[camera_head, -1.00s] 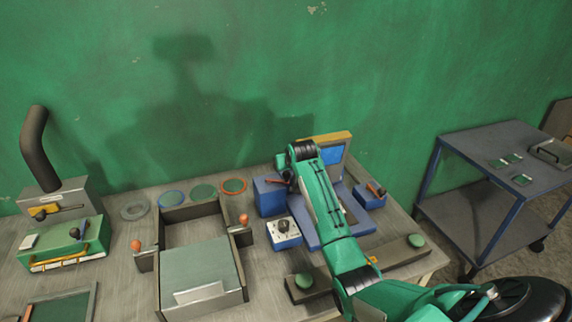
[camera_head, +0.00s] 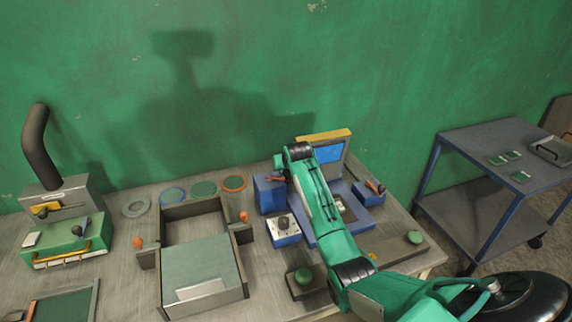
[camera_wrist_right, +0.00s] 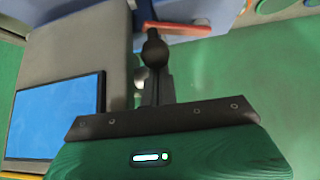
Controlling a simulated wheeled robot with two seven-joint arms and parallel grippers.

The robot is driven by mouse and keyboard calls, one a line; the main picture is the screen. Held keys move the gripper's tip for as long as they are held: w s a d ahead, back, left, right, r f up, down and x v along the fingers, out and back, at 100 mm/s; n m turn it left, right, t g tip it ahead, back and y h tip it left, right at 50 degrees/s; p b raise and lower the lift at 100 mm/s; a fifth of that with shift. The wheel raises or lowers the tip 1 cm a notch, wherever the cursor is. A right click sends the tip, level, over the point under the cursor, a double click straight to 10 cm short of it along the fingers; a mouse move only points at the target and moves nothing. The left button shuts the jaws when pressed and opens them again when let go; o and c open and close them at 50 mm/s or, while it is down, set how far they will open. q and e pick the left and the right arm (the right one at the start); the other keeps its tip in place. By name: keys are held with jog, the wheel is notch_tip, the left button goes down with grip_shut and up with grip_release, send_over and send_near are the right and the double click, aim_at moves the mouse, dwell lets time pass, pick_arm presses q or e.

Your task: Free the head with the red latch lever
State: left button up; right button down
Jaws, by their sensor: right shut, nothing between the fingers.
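The red latch lever (camera_head: 275,178) sits at the blue box on the left of a blue machine with a screen (camera_head: 329,154) and a yellow top. In the right wrist view, the lever shows as a red bar (camera_wrist_right: 180,28) beside a blue surface. My right gripper (camera_wrist_right: 153,42) is shut and empty, with its dark fingertips close to the left end of the bar. I cannot tell whether they touch. In the head view, my right arm reaches over the machine and its fingers are mostly hidden. My left gripper is not in view.
A second blue box with an orange lever (camera_head: 374,187) stands right of the machine. In front are a white panel with a black knob (camera_head: 283,224) and green buttons (camera_head: 414,237). A grey tray (camera_head: 203,265) fills the bench centre. A cart (camera_head: 485,160) stands at right.

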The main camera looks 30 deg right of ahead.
jog(key=shift+s+a+m+h, duration=0.3)
jog(key=shift+m+h, duration=0.1)
jog(key=shift+m, duration=0.2)
jog(key=shift+s+a+m+g+h+p, duration=0.25)
jog(key=shift+a+m+g+h+p, duration=0.25)
jog(key=shift+m, duration=0.3)
jog(key=shift+s+a+m+g+h, duration=0.25)
jog(key=shift+a+m+g+h, duration=0.15)
jog(key=shift+m+h, duration=0.4)
jog(key=a+m+g+b, duration=0.1)
jog(key=m, duration=0.1)
jog(key=a+m+g+h+b, duration=0.1)
jog(key=m+b, duration=0.1)
jog(key=a+m+g+h+b, duration=0.1)
jog(key=m+g+b, duration=0.1)
jog(key=shift+s+a, duration=0.2)
jog(key=shift+s, duration=0.2)
jog(key=shift+a+b, duration=0.1)
jog(key=shift+b, duration=0.2)
jog(key=shift+r, duration=0.15)
